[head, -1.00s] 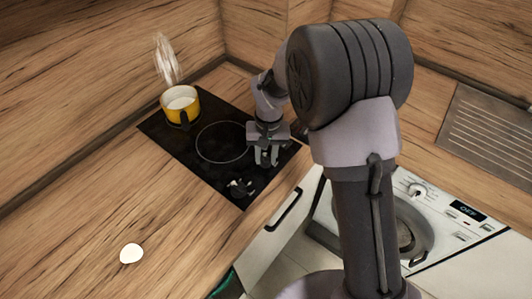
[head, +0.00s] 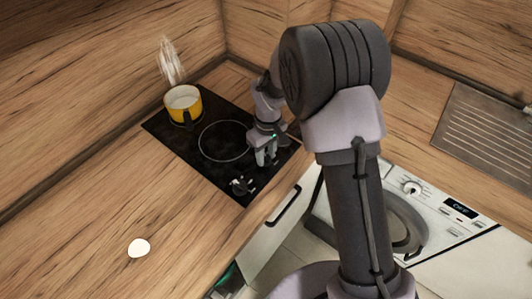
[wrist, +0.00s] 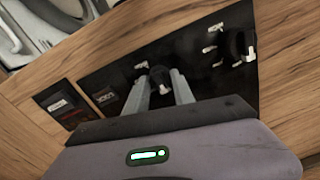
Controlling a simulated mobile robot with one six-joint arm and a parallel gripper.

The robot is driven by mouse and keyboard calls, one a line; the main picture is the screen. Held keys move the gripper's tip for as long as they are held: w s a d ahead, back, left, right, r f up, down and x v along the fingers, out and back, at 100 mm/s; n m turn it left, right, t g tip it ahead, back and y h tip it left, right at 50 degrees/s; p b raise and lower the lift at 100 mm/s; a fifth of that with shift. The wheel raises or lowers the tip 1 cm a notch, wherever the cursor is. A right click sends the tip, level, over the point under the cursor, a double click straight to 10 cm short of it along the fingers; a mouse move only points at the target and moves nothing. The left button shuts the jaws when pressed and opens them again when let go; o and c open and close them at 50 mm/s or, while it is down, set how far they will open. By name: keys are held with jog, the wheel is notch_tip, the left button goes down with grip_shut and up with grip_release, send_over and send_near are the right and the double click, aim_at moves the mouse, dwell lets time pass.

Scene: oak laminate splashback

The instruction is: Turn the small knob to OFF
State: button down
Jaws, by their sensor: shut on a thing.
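The small black knob (wrist: 160,78) stands on the black hob panel, between the two fingers of my gripper (wrist: 160,88) in the wrist view. The gripper is shut on it. In the head view my gripper (head: 265,157) points down at the hob's near right part, and the fingers hide the small knob. A larger black knob (wrist: 238,45) with pale marks around it is to the right in the wrist view; it also shows in the head view (head: 242,185). The small knob's pointer cannot be read. A pale mark (wrist: 141,65) lies just beyond it.
A yellow pot (head: 184,105) with white contents sits on the far left of the black hob (head: 170,135), steam above it. A white rounded item (head: 139,247) lies on the wooden counter (head: 75,225). A washing machine (head: 432,210) showing OFF stands at the right.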

aim_at(268, 156)
dwell(0.5)
jog(key=c, duration=1.1)
grip_release()
jog(key=shift+o, duration=0.2)
notch_tip(268, 156, up, 18)
jog(key=p, duration=0.4)
jog(key=shift+w+d+f+p, duration=0.25)
jog(key=shift+p, duration=0.15)
jog(key=s+d+r+m+t+b, duration=0.1)
jog(key=s+d+r+m+b, duration=0.15)
jog(key=s, duration=0.25)
jog(key=s+d+r+m+t+y+b, duration=0.1)
jog(key=s+d+r+m+t+b, duration=0.15)
jog(key=s, duration=0.25)
jog(key=s+d+r+m+t+b, duration=0.1)
jog(key=s+d+r+m+b, duration=0.15)
jog(key=s+b, duration=0.2)
jog(key=s+d+f+m+t+b, duration=0.1)
jog(key=s+f+m, duration=0.3)
jog(key=s, duration=0.5)
jog(key=shift+s+d+m+t+y+b, duration=0.3)
jog(key=shift+d+m+t+b, duration=0.1)
jog(key=shift+d+m, duration=0.2)
